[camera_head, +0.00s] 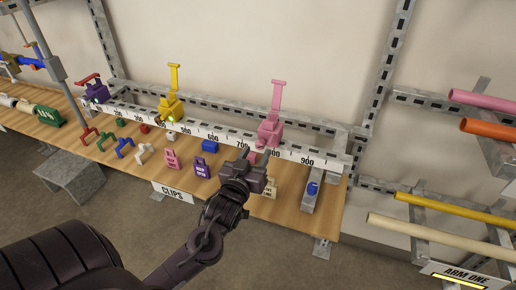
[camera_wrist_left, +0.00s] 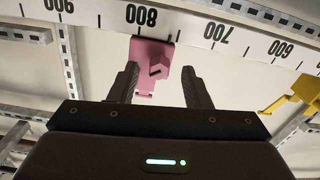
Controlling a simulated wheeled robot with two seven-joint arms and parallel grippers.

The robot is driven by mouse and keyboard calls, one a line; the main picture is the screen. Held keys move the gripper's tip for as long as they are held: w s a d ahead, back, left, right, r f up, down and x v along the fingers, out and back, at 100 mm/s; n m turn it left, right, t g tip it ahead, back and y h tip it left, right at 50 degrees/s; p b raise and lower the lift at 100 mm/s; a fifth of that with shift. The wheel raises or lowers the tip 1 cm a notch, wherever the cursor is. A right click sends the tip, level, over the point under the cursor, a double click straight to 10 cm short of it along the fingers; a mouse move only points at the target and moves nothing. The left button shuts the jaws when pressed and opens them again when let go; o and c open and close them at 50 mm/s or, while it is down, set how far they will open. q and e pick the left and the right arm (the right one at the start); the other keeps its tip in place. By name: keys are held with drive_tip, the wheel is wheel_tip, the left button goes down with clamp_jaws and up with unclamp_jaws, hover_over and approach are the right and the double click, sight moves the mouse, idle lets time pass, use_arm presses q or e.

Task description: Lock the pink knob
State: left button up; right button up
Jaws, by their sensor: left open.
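The pink clamp (camera_head: 270,130) sits on the white numbered rail between about 700 and 800, with its long pink lever (camera_head: 277,95) standing upright. I cannot tell which part of it is the knob. In the left wrist view the pink clamp (camera_wrist_left: 152,58) is on the rail beyond the fingers, near the 800 mark, and its lower end shows between them. My left gripper (camera_head: 256,156) is open and empty, just below and in front of the clamp; its fingers also show in the left wrist view (camera_wrist_left: 160,86). My right gripper is out of view.
A yellow clamp (camera_head: 171,105) with an upright lever and a purple clamp (camera_head: 96,92) share the rail (camera_head: 315,157). Clips and tags, including a purple tag (camera_head: 201,168), lie on the wooden bench. Pipe racks stand at right.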

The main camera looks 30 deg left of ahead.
use_arm(q)
drive_tip(key=shift+x, duration=1.2)
clamp_jaws()
